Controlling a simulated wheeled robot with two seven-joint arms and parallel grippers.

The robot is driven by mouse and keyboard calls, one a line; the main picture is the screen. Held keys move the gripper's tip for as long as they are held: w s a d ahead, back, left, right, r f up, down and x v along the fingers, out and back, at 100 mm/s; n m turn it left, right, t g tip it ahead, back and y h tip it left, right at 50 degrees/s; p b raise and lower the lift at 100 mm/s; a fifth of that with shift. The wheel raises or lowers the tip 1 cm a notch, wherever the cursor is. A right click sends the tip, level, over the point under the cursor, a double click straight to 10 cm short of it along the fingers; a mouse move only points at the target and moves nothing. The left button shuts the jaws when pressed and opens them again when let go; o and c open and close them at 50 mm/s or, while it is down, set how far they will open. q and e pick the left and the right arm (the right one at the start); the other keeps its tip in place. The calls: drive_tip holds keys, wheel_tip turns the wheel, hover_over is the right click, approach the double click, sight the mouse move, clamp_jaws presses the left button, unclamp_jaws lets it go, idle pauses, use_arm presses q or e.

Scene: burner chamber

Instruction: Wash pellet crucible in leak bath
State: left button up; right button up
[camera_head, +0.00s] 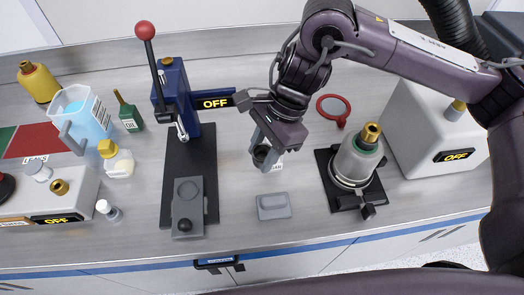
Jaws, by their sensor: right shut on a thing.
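My left gripper is not in view.
A press with a red-knobbed lever (188,110) stands between the gripper and the tub. A green bottle (128,113) and a yellow-capped jar (119,160) are near the tub. A metal vessel (356,160) stands at right. A grey block (273,206) lies in front.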

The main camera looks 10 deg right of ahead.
wheel_tip(320, 180, up, 13)
drive_tip(key=p, duration=0.9)
drive_tip(key=shift+p, duration=0.4)
